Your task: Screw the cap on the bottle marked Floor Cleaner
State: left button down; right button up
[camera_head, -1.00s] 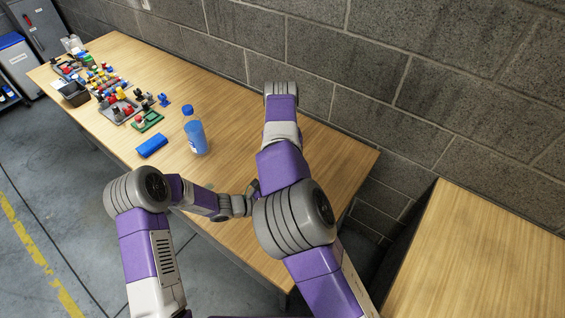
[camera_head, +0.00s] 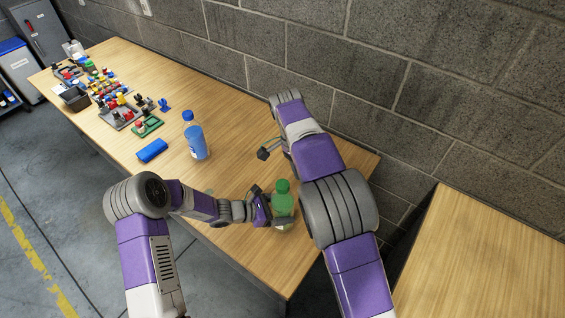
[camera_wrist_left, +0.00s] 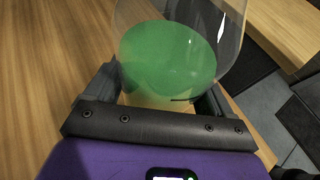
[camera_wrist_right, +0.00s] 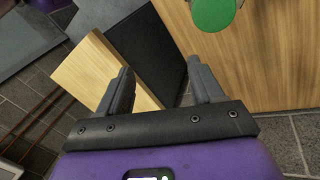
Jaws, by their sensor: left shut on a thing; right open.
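A clear bottle with a green label or contents and a green cap on top (camera_head: 283,198) stands near the table's front right. My left gripper (camera_head: 274,221) is shut around its body from the left; the left wrist view shows the bottle (camera_wrist_left: 172,55) between the fingers. My right gripper (camera_head: 266,152) is open and empty behind and above the bottle; the right wrist view shows its spread fingers (camera_wrist_right: 160,90) and the green cap (camera_wrist_right: 213,12) at the top edge, outside them. A blue bottle with a blue cap (camera_head: 194,136) stands farther left. No label can be read.
A blue block-shaped object (camera_head: 152,151) lies beside the blue bottle. Trays with several small coloured parts (camera_head: 120,115) fill the table's far left. A block wall (camera_head: 300,55) runs behind the table, and a second wooden table (camera_head: 480,260) is at right.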

jog(key=n, duration=0.5)
jog(key=n+t+y, duration=0.2)
jog(key=n, duration=2.4)
send_over(289, 186)
jog(key=shift+r, duration=0.15)
jog(key=n, duration=0.3)
jog(key=r+n, duration=0.1)
jog(key=shift+w+a+r+n, duration=0.1)
jog(key=shift+w+a+n, duration=0.05)
jog(key=shift+a+n, duration=0.2)
jog(key=n, duration=0.1)
jog(key=r+n, duration=0.1)
jog(key=n, duration=0.1)
jog(key=a+r+n+t+y, duration=0.1)
jog(key=n, duration=0.1)
jog(key=shift+w+a, duration=0.1)
jog(key=shift+w, duration=0.05)
jog(key=shift+f, duration=0.1)
